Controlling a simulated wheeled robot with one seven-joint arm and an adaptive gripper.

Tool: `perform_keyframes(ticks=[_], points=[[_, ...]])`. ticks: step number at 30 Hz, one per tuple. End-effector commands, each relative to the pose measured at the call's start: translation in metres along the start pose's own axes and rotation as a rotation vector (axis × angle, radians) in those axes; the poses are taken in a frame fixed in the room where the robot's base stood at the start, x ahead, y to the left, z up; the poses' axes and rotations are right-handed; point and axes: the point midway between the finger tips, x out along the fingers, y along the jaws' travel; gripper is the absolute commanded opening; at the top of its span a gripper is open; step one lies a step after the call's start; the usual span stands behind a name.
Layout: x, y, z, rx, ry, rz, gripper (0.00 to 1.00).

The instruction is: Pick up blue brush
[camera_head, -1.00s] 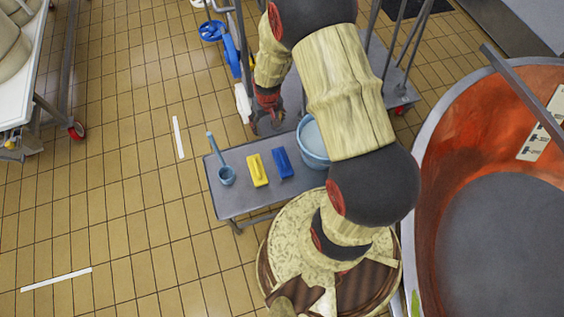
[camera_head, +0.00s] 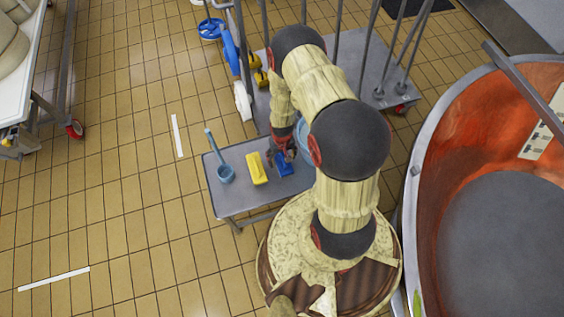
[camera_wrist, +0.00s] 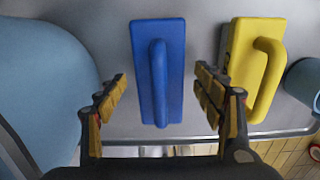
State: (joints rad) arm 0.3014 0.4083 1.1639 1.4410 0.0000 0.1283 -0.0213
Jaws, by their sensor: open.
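The blue brush (camera_head: 284,168) lies on the grey bench, partly hidden by my gripper in the head view. In the wrist view the blue brush (camera_wrist: 158,70) has a raised bar handle and lies between and beyond my fingertips. My gripper (camera_wrist: 160,88) is open and empty, with one finger on each side of the brush's near part. In the head view my gripper (camera_head: 283,155) is over the brush. I cannot tell its height above the bench.
A yellow brush (camera_head: 257,168) lies just left of the blue one. A blue ladle (camera_head: 226,173) is farther left on the bench (camera_head: 236,205). A light blue bucket (camera_wrist: 45,90) stands close on the other side. A copper vat (camera_head: 450,130) is at the right.

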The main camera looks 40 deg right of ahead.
Motion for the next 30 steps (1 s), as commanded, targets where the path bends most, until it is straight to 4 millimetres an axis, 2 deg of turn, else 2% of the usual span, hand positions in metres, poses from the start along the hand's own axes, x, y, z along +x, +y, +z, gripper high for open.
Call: perform_keyframes(ticks=[1,4,12,30], points=[[0.013,0.000,0.001,0.000,-0.002,0.000,0.68],[0.024,0.000,0.000,0.000,0.000,0.000,0.68],[0.026,0.000,0.000,0.000,0.000,0.000,0.68],[0.026,0.000,0.000,0.000,0.000,0.000,0.34]])
